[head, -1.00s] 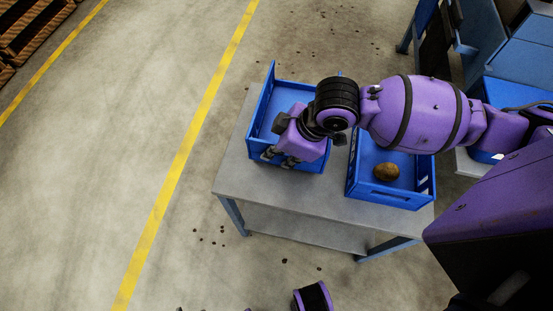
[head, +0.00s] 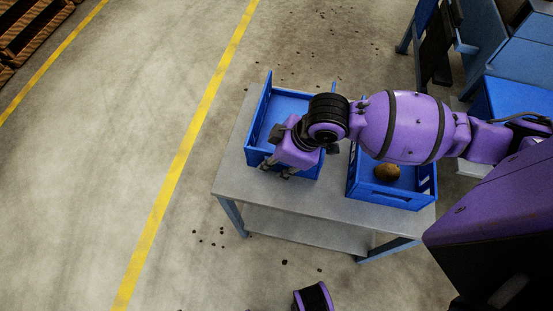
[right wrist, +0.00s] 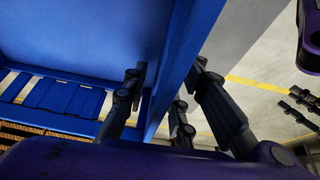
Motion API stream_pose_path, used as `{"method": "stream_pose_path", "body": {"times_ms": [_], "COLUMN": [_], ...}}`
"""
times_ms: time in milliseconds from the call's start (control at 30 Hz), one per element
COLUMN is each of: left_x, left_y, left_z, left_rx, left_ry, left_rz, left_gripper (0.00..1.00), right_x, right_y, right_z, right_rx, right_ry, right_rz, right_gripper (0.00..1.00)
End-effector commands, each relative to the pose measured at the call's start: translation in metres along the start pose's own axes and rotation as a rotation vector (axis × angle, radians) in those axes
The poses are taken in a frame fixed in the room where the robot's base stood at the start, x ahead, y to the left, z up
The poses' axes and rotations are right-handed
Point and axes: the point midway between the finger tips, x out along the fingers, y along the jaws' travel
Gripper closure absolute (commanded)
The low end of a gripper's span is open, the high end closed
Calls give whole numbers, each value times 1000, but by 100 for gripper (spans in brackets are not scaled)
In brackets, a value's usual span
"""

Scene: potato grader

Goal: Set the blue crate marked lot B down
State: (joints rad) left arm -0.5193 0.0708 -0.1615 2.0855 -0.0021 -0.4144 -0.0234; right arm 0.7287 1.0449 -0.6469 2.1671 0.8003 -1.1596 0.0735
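A blue crate (head: 262,103) stands at the left end of the grey table in the head view; no lot marking on it is readable. My right gripper (head: 276,170) is shut on its near wall, one finger inside and the others outside. The same wall runs between the fingers in the right wrist view (right wrist: 183,65). The crate is at or very near table height; I cannot tell whether its whole base touches.
A second blue crate (head: 392,199) with a brown potato (head: 388,172) stands on the table (head: 290,203) to the right, a narrow gap away. My right arm passes over it. Blue machinery (head: 515,65) is at the upper right. Open floor lies left.

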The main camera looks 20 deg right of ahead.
Motion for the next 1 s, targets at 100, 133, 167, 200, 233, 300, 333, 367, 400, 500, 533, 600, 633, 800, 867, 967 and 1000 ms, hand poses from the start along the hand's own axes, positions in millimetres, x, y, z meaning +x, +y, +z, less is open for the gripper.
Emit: {"method": "stream_pose_path", "body": {"times_ms": [100,133,167,200,233,300,333,367,400,500,533,600,633,800,867,967,1000], "left_x": [0,0,0,0,0,-1,-2,-2,-3,-6,-7,-9,-9,-13,-13,-14,-14], "left_y": [0,0,0,0,0,0,0,0,-1,-1,-1,-2,-2,-4,-4,-4,-4], "left_z": [0,0,1,1,1,0,0,-1,-2,-6,-7,-9,-9,-12,-13,-13,-13], "left_rx": [0,0,0,0,0,0,0,0,0,0,0,0,0,0,0,0,0], "left_ry": [-1,-1,-1,-2,-2,-1,-1,0,1,5,6,8,9,12,13,13,13], "left_rz": [0,0,0,0,0,0,-1,-1,-1,-2,-2,-4,-4,-7,-7,-8,-8], "left_gripper": [68,68,68,68,68,68,68,68,68,68,68,68,68,68,68,68,68], "right_x": [0,0,-1,-2,-4,-12,-17,-22,-31,-53,-60,-76,-82,-109,-115,-121,-122], "right_y": [0,0,0,0,0,1,2,2,1,1,2,2,1,1,1,0,0], "right_z": [0,0,0,-1,-1,-1,-1,-1,-2,-1,-1,-1,-2,-1,-1,-1,-1], "right_rx": [0,0,0,-1,-1,-2,-2,-2,-2,-2,-2,-3,-3,0,0,0,0], "right_ry": [0,0,0,0,0,0,0,0,1,0,0,-1,0,-1,-1,0,0], "right_rz": [0,0,0,1,1,3,4,4,3,4,5,5,4,3,1,1,1], "right_gripper": [75,75,75,75,75,75,75,75,75,75,75,75,75,75,75,75,75]}}
